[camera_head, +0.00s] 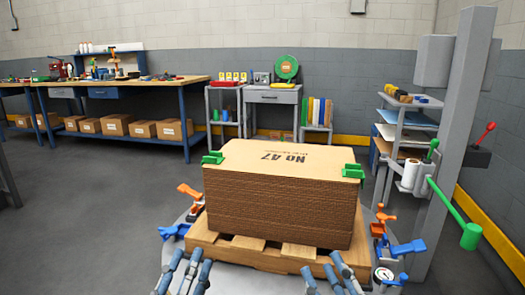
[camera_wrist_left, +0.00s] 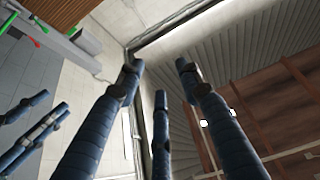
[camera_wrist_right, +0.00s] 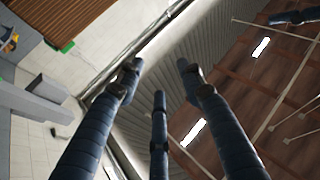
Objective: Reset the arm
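My left gripper (camera_head: 190,264) is at the bottom of the head view, in front of the pallet's left part. Its fingers are spread and empty, as the left wrist view (camera_wrist_left: 160,80) also shows. My right gripper (camera_head: 322,266) is to its right, in front of the pallet's right part. Its fingers are also spread and empty in the right wrist view (camera_wrist_right: 160,80). Both point upward, toward the ceiling in the wrist views. The arms behind the fingers are mostly out of view.
A grey post (camera_head: 458,130) with a green-ended lever (camera_head: 470,236) stands at right. Open floor (camera_head: 90,190) lies left.

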